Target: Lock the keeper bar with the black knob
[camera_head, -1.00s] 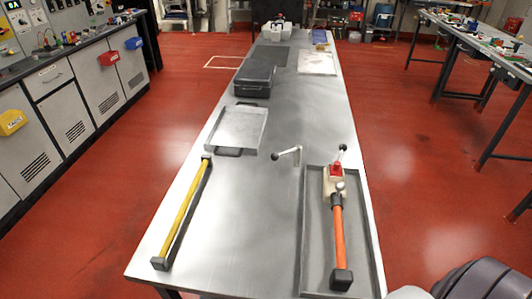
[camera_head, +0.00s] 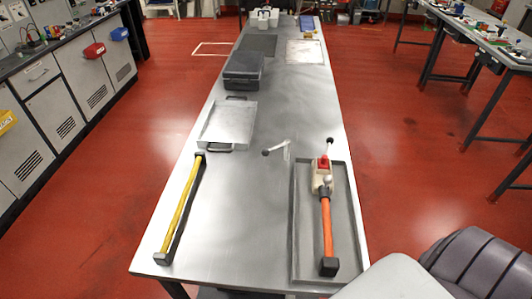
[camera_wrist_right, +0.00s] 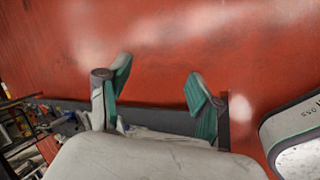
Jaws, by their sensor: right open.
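A short metal bar with a black knob (camera_head: 266,153) at its left end stands on the middle of the bench, by a small upright post (camera_head: 287,150). A second lever with a black knob (camera_head: 330,140) rises at the far end of the grey tray, behind a pale block with a red part (camera_head: 323,163). Which one is the keeper bar I cannot tell. My right gripper (camera_wrist_right: 160,82) is open and empty in the right wrist view, over red floor. In the head view only my right arm shows, at bottom right. My left gripper is not in view.
An orange-handled tool (camera_head: 327,230) with a black end lies in the grey tray (camera_head: 298,265). A yellow bar (camera_head: 180,210) lies along the bench's left edge. A metal tray (camera_head: 228,122) and black case (camera_head: 243,70) are farther back. The bench between the yellow bar and grey tray is clear.

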